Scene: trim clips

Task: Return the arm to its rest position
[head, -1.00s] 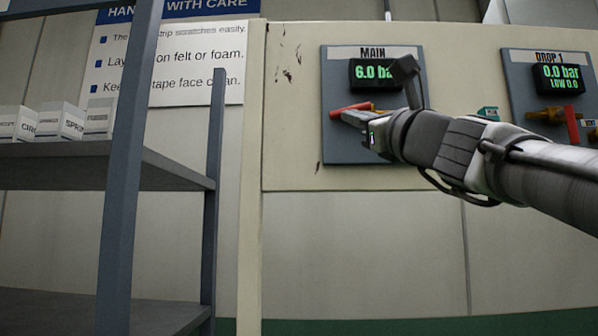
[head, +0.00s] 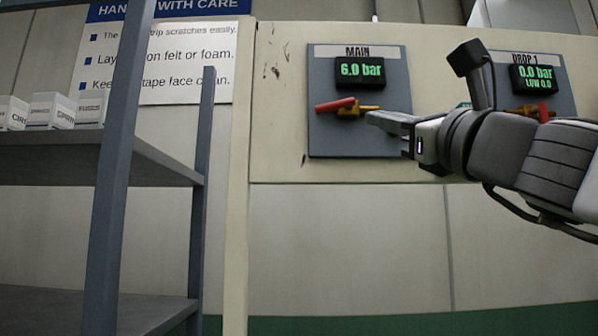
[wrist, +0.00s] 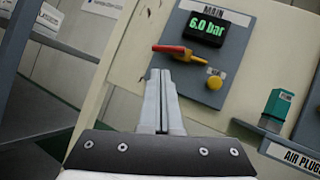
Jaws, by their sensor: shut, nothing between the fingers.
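My gripper (head: 372,119) is shut and empty. In the head view it points left, in front of the lower right part of the grey MAIN panel (head: 340,142). The panel's red-handled valve (head: 336,105) lies with its handle to the left on a brass body, and its display (head: 361,72) reads 6.0 bar. In the wrist view my fingers (wrist: 159,82) are together, and the red handle (wrist: 172,50) shows beyond their tips, apart from them. A yellow knob (wrist: 215,82) is on the panel there.
A grey shelf (head: 90,150) with white boxes (head: 52,110) stands at the left. The DROP 1 panel (head: 565,90), reading 0.0 bar, is partly hidden behind my arm. A green air plug (wrist: 279,105) sits right of the MAIN panel in the wrist view.

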